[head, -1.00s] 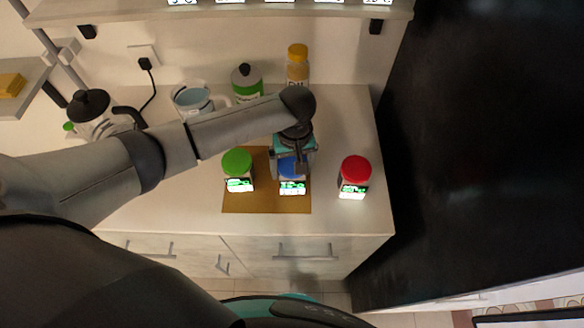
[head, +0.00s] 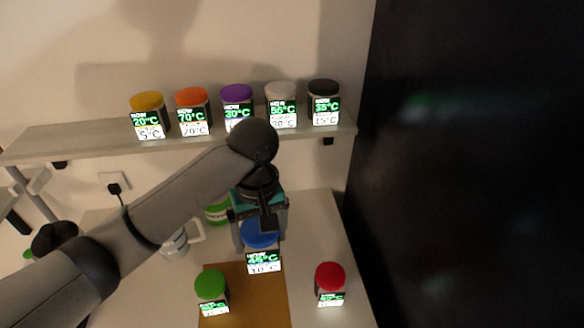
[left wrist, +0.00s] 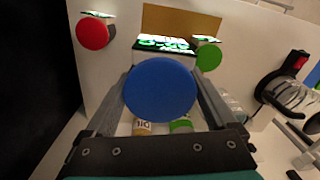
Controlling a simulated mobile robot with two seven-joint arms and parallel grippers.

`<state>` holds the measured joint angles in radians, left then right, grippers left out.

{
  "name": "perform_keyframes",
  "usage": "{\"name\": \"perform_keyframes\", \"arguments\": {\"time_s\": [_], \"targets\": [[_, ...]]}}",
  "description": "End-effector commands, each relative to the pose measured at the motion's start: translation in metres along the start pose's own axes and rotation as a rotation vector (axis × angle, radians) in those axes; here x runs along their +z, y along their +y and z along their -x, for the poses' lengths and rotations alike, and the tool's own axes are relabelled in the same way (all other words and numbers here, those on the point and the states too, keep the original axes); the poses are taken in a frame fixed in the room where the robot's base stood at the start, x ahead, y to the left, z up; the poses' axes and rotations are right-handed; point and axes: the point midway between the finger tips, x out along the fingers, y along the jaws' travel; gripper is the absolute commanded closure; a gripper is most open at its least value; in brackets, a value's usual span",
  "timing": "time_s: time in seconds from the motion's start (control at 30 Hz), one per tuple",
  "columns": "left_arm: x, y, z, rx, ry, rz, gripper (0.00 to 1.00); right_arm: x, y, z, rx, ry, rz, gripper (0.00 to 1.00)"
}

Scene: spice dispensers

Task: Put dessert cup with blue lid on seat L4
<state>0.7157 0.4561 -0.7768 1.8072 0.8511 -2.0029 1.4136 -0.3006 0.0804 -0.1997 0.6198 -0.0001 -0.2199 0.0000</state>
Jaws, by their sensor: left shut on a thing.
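The dessert cup with the blue lid (head: 260,238) is held by my left gripper (head: 259,222), in the air above the counter. Its front label is lit and faces the head camera. In the left wrist view the round blue lid (left wrist: 161,90) fills the middle, with a finger on either side of the cup. My right gripper is not in view. No seat marking L4 can be read in these frames.
A shelf (head: 75,135) holds cups with yellow (head: 147,102), orange (head: 193,97), purple (head: 237,94), white (head: 281,91) and black (head: 324,88) lids. Green-lidded (head: 210,285) and red-lidded (head: 330,276) cups stand below, by a brown mat (head: 262,305). A dark panel (head: 460,180) fills the right.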

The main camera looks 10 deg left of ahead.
Motion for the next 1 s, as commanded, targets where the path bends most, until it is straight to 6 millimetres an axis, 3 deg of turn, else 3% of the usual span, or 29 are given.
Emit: {"name": "perform_keyframes", "arguments": {"time_s": [0.17,0.8,1.0], "targets": [[-0.002,-0.001,-0.004,0.008,0.009,-0.028,0.83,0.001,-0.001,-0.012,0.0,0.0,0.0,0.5],[0.011,-0.037,-0.05,0.02,0.04,-0.394,0.83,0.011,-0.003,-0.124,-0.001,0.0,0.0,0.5],[0.02,-0.051,-0.063,0.009,0.03,-0.481,0.83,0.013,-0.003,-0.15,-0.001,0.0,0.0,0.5]]}}
